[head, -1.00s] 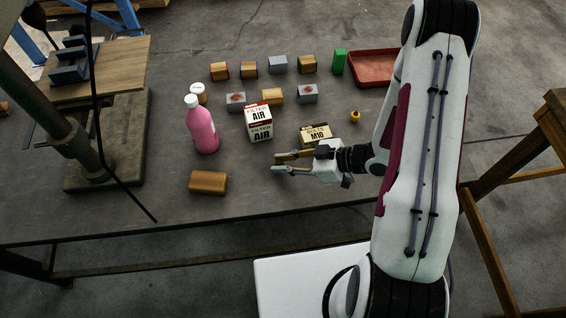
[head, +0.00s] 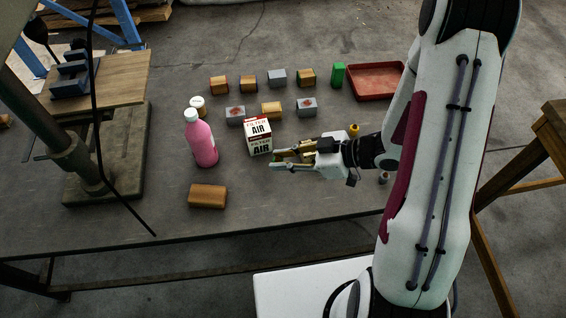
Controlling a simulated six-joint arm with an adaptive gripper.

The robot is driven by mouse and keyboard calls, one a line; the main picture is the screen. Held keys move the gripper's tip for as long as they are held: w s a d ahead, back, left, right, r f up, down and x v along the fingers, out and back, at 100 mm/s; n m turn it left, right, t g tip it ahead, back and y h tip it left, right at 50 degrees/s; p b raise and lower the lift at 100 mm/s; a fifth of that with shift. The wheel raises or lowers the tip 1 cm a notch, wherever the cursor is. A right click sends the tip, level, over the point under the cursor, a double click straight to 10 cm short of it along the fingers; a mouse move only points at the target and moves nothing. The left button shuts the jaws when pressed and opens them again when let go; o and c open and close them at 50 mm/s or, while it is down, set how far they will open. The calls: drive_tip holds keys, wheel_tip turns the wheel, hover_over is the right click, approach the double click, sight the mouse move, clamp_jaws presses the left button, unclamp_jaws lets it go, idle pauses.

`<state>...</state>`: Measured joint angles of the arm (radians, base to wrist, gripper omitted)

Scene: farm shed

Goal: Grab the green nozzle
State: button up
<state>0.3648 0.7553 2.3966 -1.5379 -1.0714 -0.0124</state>
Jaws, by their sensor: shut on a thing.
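My gripper (head: 279,161) is above the near middle of the workbench, reaching left, just below the white and red air filter box (head: 258,137). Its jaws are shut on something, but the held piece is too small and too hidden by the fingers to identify. I cannot make out a green nozzle anywhere with certainty. The one plainly green thing is an upright green block (head: 338,75) at the back, beside the red tray.
A pink bottle (head: 203,146) stands left of the filter box, with a brown block (head: 208,196) in front. Several small blocks stand in rows behind. A red tray (head: 376,94) is back right. The front left of the bench (head: 110,225) is clear.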

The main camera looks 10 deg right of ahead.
drive_tip(key=shift+r, duration=0.35)
idle(0.5)
